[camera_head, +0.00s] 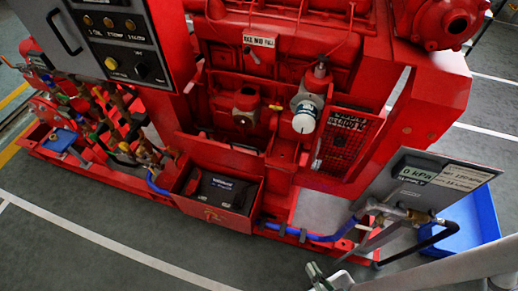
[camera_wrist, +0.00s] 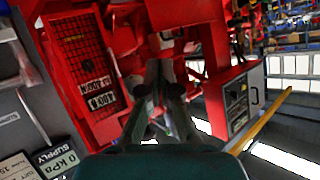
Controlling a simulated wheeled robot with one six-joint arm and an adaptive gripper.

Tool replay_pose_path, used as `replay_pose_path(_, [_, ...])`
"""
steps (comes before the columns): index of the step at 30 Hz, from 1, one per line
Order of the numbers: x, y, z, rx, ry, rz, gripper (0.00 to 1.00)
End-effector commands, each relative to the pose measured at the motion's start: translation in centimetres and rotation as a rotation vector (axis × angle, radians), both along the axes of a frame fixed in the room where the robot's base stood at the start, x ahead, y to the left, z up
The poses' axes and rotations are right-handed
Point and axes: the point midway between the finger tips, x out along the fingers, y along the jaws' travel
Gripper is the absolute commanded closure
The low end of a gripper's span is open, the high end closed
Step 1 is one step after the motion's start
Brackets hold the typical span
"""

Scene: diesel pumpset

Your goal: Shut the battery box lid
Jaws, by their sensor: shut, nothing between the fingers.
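The red battery box (camera_head: 238,222) stands low at the front of the pumpset, left of centre in the head view. Its top is open, and a black battery (camera_head: 215,188) with a label shows inside. I cannot clearly tell the lid from the red panels behind the box. My gripper (camera_head: 318,272) is at the bottom edge of the head view, to the right of the box and well apart from it. In the wrist view its two dark fingers (camera_wrist: 160,88) are together with nothing between them. The box is not recognisable in the wrist view.
A grey supply gauge panel (camera_head: 425,182) and a blue tray (camera_head: 468,240) stand at the right. A blue hose (camera_head: 310,236) runs along the red base. Red and green valves crowd the left. A control panel (camera_head: 120,40) is at the upper left. Grey floor (camera_head: 130,260) in front is clear.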

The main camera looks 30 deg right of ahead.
Motion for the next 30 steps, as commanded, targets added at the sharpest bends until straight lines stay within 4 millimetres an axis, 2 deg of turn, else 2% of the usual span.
replay_pose_path(1, [1.2, -0.2, -2.1, 0.053, 0.017, -0.032, 1.0])
replay_pose_path(6, [5.0, -0.3, -8.2, 0.255, 0.072, -0.102, 1.0])
replay_pose_path(9, [7.8, -0.3, -11.0, 0.377, 0.09, -0.126, 1.0])
replay_pose_path(15, [14.3, -0.7, -14.5, 0.624, 0.085, -0.139, 1.0])
replay_pose_path(19, [19.0, -1.7, -15.2, 0.779, 0.053, -0.119, 1.0])
replay_pose_path(23, [23.8, -3.5, -14.5, 0.926, -0.005, -0.082, 1.0])
replay_pose_path(27, [28.7, -6.3, -12.4, 1.069, -0.09, -0.022, 1.0])
replay_pose_path(30, [31.3, -8.5, -10.5, 1.149, -0.156, 0.024, 1.0])
